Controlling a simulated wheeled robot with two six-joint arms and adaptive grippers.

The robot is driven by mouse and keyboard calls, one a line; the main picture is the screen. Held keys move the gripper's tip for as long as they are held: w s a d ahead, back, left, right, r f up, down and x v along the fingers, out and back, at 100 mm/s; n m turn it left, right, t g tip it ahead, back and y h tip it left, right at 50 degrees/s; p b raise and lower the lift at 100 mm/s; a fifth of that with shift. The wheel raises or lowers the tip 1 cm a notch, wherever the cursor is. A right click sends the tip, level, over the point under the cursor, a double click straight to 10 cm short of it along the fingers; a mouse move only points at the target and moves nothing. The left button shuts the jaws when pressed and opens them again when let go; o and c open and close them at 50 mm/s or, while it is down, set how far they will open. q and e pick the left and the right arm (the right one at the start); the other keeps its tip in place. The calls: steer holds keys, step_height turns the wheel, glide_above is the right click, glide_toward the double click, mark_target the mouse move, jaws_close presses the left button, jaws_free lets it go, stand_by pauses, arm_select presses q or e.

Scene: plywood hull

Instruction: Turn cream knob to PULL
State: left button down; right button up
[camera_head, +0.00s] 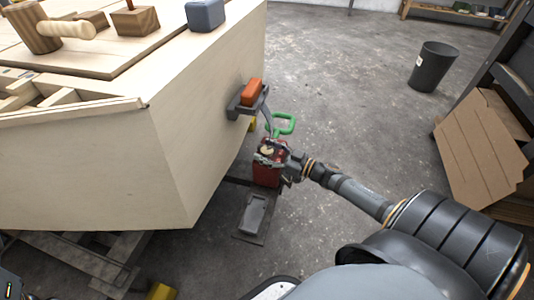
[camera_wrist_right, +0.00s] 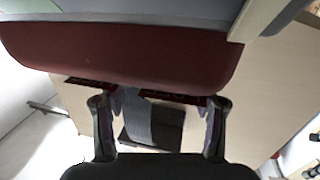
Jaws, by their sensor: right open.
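A red box-shaped device (camera_head: 267,172) stands beside the hull, with a dark top face. A small cream knob (camera_head: 267,150) shows on that top face; its markings are too small to read. My right gripper (camera_head: 280,160) is at the right side of the device, close to the knob. I cannot tell whether it touches it. In the right wrist view my right gripper (camera_wrist_right: 160,105) is open, its two fingers apart, with a dark red body (camera_wrist_right: 125,55) across the view just beyond them. The knob cannot be made out there. My left gripper is not in view.
A plywood hull (camera_head: 190,120) fills the left, with a mallet (camera_head: 70,29) and wooden blocks on top. An orange block (camera_head: 251,92) sits on a grey bracket on its side. A green handle (camera_head: 284,124) is behind the device. A black bin (camera_head: 433,66) stands far right.

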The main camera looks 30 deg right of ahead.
steer(key=c, duration=1.2)
steer(key=shift+r, duration=0.1)
